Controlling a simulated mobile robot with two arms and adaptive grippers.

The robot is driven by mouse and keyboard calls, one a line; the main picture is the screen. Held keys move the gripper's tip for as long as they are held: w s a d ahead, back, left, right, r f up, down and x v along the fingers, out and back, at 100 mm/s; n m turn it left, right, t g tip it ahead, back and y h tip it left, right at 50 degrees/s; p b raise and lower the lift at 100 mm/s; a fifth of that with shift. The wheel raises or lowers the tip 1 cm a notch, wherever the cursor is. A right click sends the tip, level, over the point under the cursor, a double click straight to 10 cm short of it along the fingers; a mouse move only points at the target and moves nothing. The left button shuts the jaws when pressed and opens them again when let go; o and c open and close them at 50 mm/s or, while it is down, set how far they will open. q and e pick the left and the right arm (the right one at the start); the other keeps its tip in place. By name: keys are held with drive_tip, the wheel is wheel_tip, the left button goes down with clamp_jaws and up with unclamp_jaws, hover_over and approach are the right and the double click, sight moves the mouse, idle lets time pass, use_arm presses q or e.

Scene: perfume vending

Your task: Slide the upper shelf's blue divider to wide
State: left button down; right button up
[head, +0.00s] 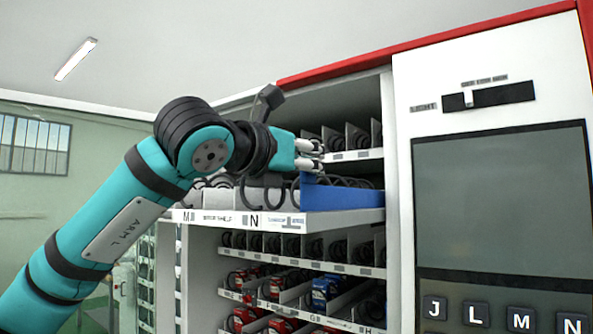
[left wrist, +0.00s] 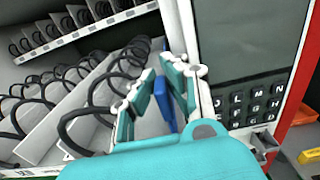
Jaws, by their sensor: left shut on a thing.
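The blue divider (head: 340,197) stands on the pulled-out upper shelf (head: 265,220), to the right of the N label in the head view. It also shows in the left wrist view (left wrist: 164,102), between my fingers. My left gripper (head: 318,155) is shut on the divider's raised front end. It also shows in the left wrist view (left wrist: 163,88). The fingers hide part of the divider there. A small scale on the shelf's front edge (head: 288,222) lies below the divider; its marks are too small to read. My right gripper is not in view.
The machine's control panel (head: 500,200) with its dark screen and letter keys stands close on the right. Black coils (left wrist: 95,100) and grey dividers fill the shelf's left part. Lower shelves hold red and blue boxes (head: 325,290). A further shelf (head: 350,155) lies behind and above.

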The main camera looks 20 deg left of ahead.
use_arm(q)
drive_tip(key=shift+d, duration=0.1)
drive_tip(key=c, duration=1.7)
unclamp_jaws()
drive_tip(key=o, duration=0.3)
drive_tip(key=shift+s+d, duration=0.15)
drive_tip(key=shift+d, duration=0.1)
drive_tip(key=shift+o, duration=0.2)
drive_tip(key=shift+a, duration=0.2)
drive_tip(key=shift+s+a, duration=0.2)
drive_tip(key=shift+s, duration=0.05)
drive_tip(key=v, duration=1.1)
drive_tip(key=shift+s+d, duration=0.2)
